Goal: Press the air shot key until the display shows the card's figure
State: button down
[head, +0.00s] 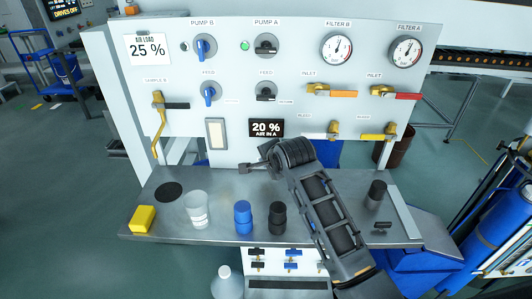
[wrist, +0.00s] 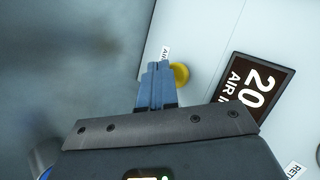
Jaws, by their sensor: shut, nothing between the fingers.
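The card (head: 147,49) at the panel's upper left reads "AIR LOAD 25 %". The display (head: 266,128) low on the panel reads "20 % AIR IN A"; part of it shows in the wrist view (wrist: 252,88). A round yellow key (wrist: 181,75) sits beside a small label starting "AI" (wrist: 165,53) in the wrist view. My gripper (wrist: 157,68) is shut and empty, its blue-grey fingertips overlapping the key's left edge in that view. I cannot tell whether they touch it. In the head view my gripper (head: 244,169) is below and left of the display, and the key cannot be made out.
The bench (head: 180,220) below holds a yellow block (head: 143,218), a clear cup (head: 197,211), a blue bottle (head: 243,218) and dark bottles (head: 277,219). Brass valves with levers (head: 343,94) stick out of the panel. A framed pale plate (head: 216,134) is left of the display.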

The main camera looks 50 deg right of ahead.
jog(key=shift+s+a, duration=0.15)
jog(key=shift+a, duration=0.05)
jog(key=shift+s+a+p, duration=0.55)
jog(key=shift+s+a, duration=0.2)
jog(key=shift+a, duration=0.25)
jog(key=shift+s+a+p, duration=0.55)
jog(key=shift+s+a, duration=0.2)
jog(key=shift+a, duration=0.2)
